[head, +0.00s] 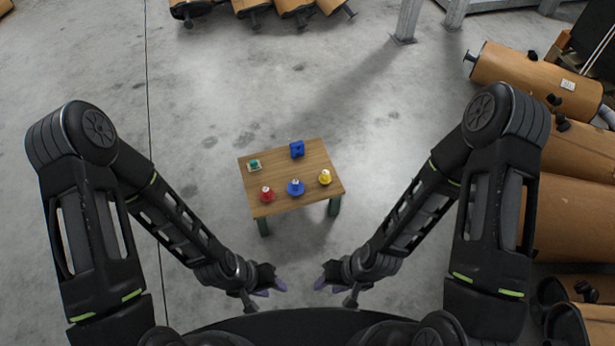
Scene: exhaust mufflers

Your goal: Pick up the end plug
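A small wooden table (290,203) stands on the floor ahead of my arms. I cannot tell which piece is the end plug. My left gripper (271,288) and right gripper (328,287) are in front of the table's near edge in the picture, apart from all the pieces. Each shows two separated purple fingertips with nothing between them.
A blue block (297,149) and a teal piece on a pale base (254,165) are at the table's far side. Large tan mufflers (537,80) are stacked at the right; more lie at the top. The concrete floor around the table is clear.

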